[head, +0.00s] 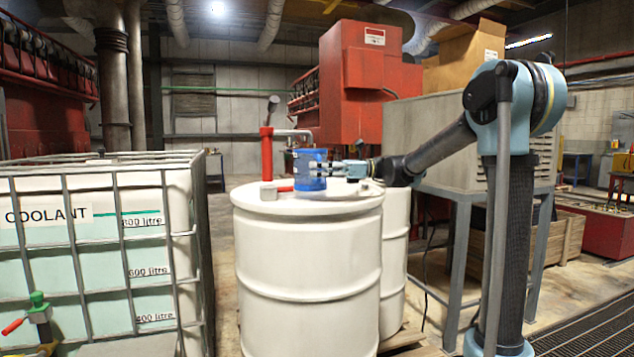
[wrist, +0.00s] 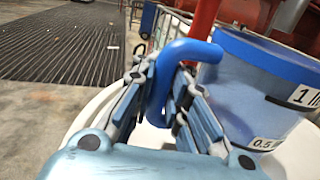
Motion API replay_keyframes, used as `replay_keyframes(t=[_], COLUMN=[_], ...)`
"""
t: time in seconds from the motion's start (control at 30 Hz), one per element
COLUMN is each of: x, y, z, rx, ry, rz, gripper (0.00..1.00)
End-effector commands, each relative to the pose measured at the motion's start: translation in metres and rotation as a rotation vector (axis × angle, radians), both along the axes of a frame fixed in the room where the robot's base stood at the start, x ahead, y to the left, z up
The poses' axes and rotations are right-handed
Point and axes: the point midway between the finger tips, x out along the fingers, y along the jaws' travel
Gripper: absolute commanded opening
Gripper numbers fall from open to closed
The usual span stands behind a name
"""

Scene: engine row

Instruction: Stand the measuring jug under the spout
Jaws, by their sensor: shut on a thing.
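The measuring jug (head: 310,172) is blue, upright, on or just above the white drum's lid; the frames do not settle which. It also shows in the wrist view (wrist: 245,85), with a darker blue rim and labels reading 1 l and 0.5. My gripper (head: 345,168) comes in from the right. In the wrist view my gripper (wrist: 162,95) has its fingers shut around the jug's blue handle (wrist: 185,52). The grey spout (head: 292,133) reaches right from the red pump post (head: 266,155). In the head view its end lies above the jug; depth alignment is unclear.
The white drum (head: 308,270) carries the pump, with another drum behind it. A caged coolant tank (head: 95,240) stands at left. A grey cabinet on legs (head: 440,135) stands behind my arm. A red post (wrist: 205,28) rises beside the jug in the wrist view.

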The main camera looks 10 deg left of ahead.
Motion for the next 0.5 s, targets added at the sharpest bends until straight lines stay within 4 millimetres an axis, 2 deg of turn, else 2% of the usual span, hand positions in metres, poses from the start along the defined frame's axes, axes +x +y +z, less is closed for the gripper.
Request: replay_keyframes(t=[0.2,0.5], x=[0.001,0.002], y=[-0.003,-0.004], z=[-0.026,-0.029], rx=[0.000,0.000], ry=[-0.001,-0.001], rz=[-0.003,-0.005], gripper=[0.00,0.00])
